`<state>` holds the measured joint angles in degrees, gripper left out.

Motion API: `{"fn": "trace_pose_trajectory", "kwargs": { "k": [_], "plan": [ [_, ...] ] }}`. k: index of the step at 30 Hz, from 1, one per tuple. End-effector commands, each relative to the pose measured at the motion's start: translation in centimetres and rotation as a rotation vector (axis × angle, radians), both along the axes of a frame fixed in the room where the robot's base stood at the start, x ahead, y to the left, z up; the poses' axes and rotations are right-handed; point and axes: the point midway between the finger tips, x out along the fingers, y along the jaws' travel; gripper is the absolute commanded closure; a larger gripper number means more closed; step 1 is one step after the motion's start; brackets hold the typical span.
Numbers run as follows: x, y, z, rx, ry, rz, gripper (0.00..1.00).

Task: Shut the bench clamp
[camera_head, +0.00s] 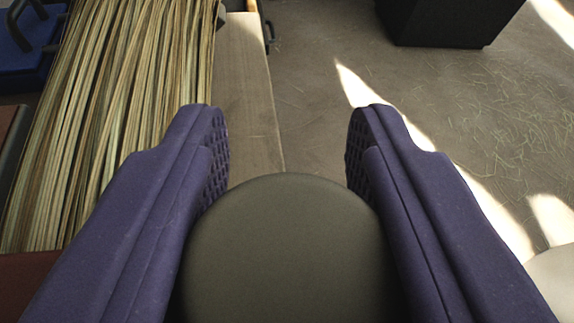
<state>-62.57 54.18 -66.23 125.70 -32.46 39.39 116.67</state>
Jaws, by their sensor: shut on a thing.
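My gripper (288,142) has two purple padded fingers, one on each side of the view. They are shut on a smooth, rounded olive-grey thing (288,255) low between them. Its lower part is out of view, and I cannot tell whether it belongs to the clamp. The fingertips reach past it and stand apart, with bench edge and floor showing between them. A blue thing with a dark bent handle (28,25) is at the top left. I cannot make out a clamp for certain.
A bundle of long straw stalks (120,100) lies at the left, beside a bare bench strip (245,85). A small dark hook (270,38) sits at the bench's edge. A dark box (445,22) stands at the top right. Straw-littered floor is open at the right.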

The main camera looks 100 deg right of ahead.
Motion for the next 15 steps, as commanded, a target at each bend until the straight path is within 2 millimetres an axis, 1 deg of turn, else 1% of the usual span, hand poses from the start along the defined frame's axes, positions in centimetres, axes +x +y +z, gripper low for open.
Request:
{"fn": "trace_pose_trajectory", "kwargs": {
  "k": [11,12,14,15],
  "plan": [
    [-0.12,0.07,-0.31,0.005,-0.004,-0.002,1.0],
    [-0.12,0.07,-0.32,0.006,-0.004,-0.002,0.51],
    [-0.1,0.06,-0.3,0.005,-0.004,-0.002,0.38],
    [-0.09,0.07,-0.28,0.005,-0.004,-0.002,0.36]
  ]
}}
